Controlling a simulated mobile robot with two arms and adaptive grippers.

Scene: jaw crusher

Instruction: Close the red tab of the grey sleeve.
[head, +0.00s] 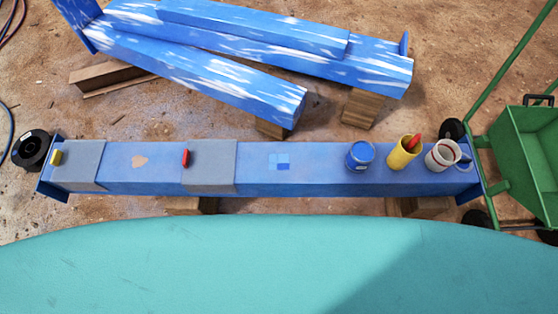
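The grey sleeve (215,160) wraps around a long blue beam left of its middle in the head view. Its red tab (186,158) is a small upright-looking piece at the sleeve's left edge. It appears to stick up from the surface; its exact angle is hard to tell from above. Neither of my grippers shows in this view, and nothing touches the tab or the sleeve.
A second grey sleeve (82,165) with a yellow tab (56,157) sits at the left end of the blue beam (310,175). A blue can (360,156), yellow cup (403,153) and white cup (441,156) stand right. A green cart (520,150) is beyond.

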